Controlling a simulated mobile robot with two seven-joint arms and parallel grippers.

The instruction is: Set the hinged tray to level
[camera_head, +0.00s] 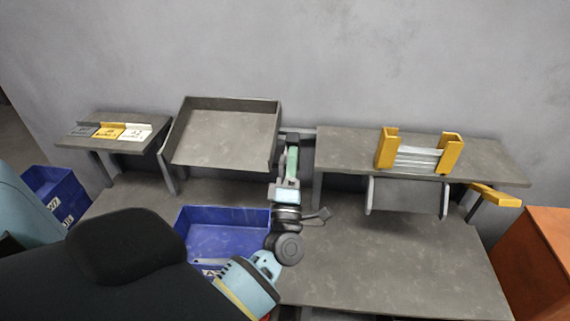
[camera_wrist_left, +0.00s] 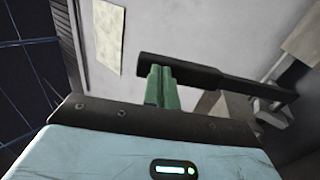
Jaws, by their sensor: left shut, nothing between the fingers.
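The hinged tray (camera_head: 228,137) is grey with raised back and side walls, left of centre in the head view. Its floor seems to slope down toward its open front edge, though the exact angle is hard to tell. My left gripper (camera_head: 292,160) is just right of the tray's right wall, with green fingers shut and empty. In the left wrist view the closed fingers (camera_wrist_left: 158,87) are up against or very near a dark bar (camera_wrist_left: 205,73); I cannot tell if they touch. My right gripper is not in view.
A blue bin (camera_head: 225,219) stands on the bench below the tray. A left shelf (camera_head: 120,143) holds grey, yellow and white pieces. A right shelf (camera_head: 345,148) carries yellow brackets (camera_head: 451,153) around metal strips. An orange-brown cabinet (camera_head: 550,260) is far right. The bench's right part is clear.

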